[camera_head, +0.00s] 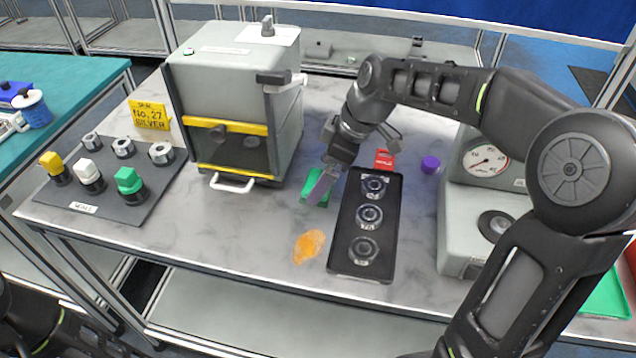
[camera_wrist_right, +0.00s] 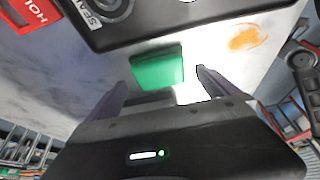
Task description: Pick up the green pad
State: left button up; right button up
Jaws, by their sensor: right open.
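The green pad (camera_head: 315,184) lies on the grey table to the left of the black tray, partly hidden by my right gripper in the head view. In the right wrist view the green pad (camera_wrist_right: 158,67) lies ahead of the gripper, between the lines of its two fingers. My right gripper (camera_head: 322,190) reaches down over the pad, and it also shows in the right wrist view (camera_wrist_right: 160,85) with its fingers apart and nothing between them. I cannot tell whether the fingers touch the pad. My left gripper is not in view.
A black tray (camera_head: 343,256) with several round metal parts is right of the pad. A red tag (camera_head: 384,159) and purple cap (camera_head: 430,164) are behind. An orange patch (camera_head: 309,246) lies in front. A grey machine (camera_head: 235,95) stands left, a gauge device (camera_head: 462,225) right.

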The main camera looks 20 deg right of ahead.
jog(key=shift+x, duration=0.75)
jog(key=c, duration=1.5)
jog(key=shift+o, duration=0.2)
jog(key=shift+r, duration=0.15)
notch_tip(320, 180, up, 10)
